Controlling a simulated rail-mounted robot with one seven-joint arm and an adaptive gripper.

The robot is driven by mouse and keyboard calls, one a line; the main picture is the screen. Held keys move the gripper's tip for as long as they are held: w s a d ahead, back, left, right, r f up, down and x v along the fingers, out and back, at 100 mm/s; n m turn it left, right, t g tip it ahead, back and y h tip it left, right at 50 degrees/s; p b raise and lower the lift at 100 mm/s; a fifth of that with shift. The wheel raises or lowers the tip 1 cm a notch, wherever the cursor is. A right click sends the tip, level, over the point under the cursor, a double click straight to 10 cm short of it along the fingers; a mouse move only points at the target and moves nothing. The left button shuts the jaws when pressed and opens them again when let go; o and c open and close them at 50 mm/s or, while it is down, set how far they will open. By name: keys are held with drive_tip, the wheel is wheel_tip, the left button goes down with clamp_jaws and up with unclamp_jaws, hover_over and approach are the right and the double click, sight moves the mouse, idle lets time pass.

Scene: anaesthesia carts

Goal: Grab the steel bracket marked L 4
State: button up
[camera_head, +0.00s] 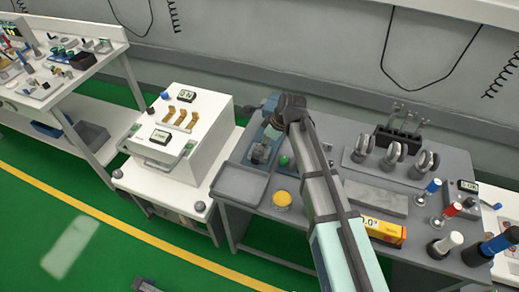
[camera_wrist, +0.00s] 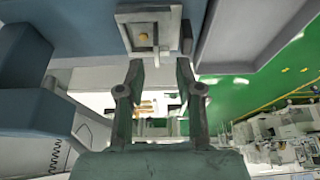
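My gripper (camera_wrist: 160,72) is open in the wrist view, its two fingers apart with nothing clearly held between them. Just beyond the fingertips is a small square grey metal fitting (camera_wrist: 125,17) with a brass-coloured round centre and a thin L-shaped bar. I cannot tell whether this is the steel bracket, and no L 4 mark is readable in either view. In the head view my arm reaches over the grey bench, and its end is over the bench's left part, where the fingers cannot be made out clearly.
On the grey bench are a shallow grey tray (camera_head: 240,184), a yellow-topped tin (camera_head: 282,199), a grey slab (camera_head: 376,198), a yellow box (camera_head: 382,231) and several ring-shaped metal parts (camera_head: 392,156). Coloured-handled tools stand at right. A white cabinet (camera_head: 205,109) stands left of the bench.

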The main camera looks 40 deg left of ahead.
drive_tip(key=shift+w+a+p+x, duration=0.15)
drive_tip(key=shift+p+x, duration=0.45)
drive_tip(key=shift+x, duration=0.6)
drive_tip(key=shift+w+a+p+x, duration=0.1)
drive_tip(key=shift+p+x, duration=0.45)
drive_tip(key=shift+x, duration=0.6)
drive_tip(key=shift+s+a+f, duration=0.1)
drive_tip(key=shift+a+f, duration=0.05)
drive_tip(key=shift+f, duration=0.4)
drive_tip(key=shift+c, duration=0.3)
clamp_jaws()
